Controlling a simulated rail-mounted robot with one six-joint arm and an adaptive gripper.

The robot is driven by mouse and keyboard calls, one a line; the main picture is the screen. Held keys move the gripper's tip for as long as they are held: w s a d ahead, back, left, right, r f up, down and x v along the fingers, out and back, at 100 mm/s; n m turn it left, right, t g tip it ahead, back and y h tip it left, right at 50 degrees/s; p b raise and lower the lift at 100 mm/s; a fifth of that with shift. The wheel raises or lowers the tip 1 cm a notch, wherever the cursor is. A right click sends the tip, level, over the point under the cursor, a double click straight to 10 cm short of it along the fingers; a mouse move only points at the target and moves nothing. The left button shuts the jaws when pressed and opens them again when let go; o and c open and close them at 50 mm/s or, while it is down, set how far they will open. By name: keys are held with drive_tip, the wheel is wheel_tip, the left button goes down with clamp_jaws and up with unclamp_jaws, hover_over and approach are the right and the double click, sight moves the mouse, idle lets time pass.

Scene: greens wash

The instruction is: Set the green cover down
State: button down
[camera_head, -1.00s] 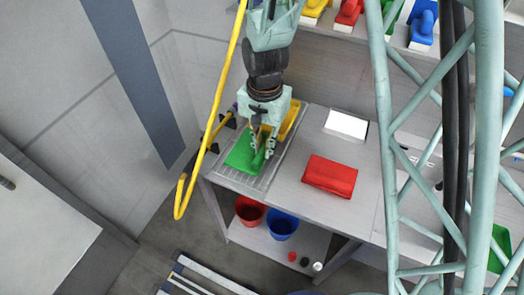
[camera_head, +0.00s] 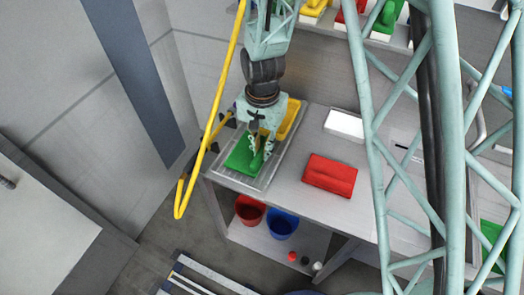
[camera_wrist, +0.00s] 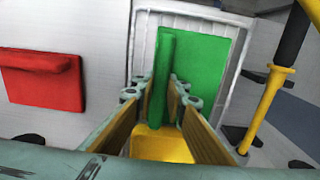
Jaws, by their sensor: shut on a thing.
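The green cover (camera_head: 241,157) is a flat plate with a raised ridge along it. It is over the left part of the grooved metal draining tray (camera_head: 262,184). My gripper (camera_head: 262,146) points down and is shut on the ridge. In the wrist view, the ridge of the green cover (camera_wrist: 161,80) stands between the fingertips of my gripper (camera_wrist: 160,92), with the plate spreading to the right. Whether its underside touches the tray is hidden.
A yellow cover (camera_head: 290,118) is on the tray behind the green one. A red cover (camera_head: 330,175) and a white tub (camera_head: 345,125) are on the counter to the right. A yellow pipe (camera_head: 212,115) runs close by on the left. Red and blue buckets stand below.

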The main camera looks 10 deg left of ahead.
drive_tip(key=shift+f, duration=0.2)
drive_tip(key=shift+f, duration=0.1)
drive_tip(key=c, duration=2.6)
unclamp_jaws()
wheel_tip(320, 180, up, 12)
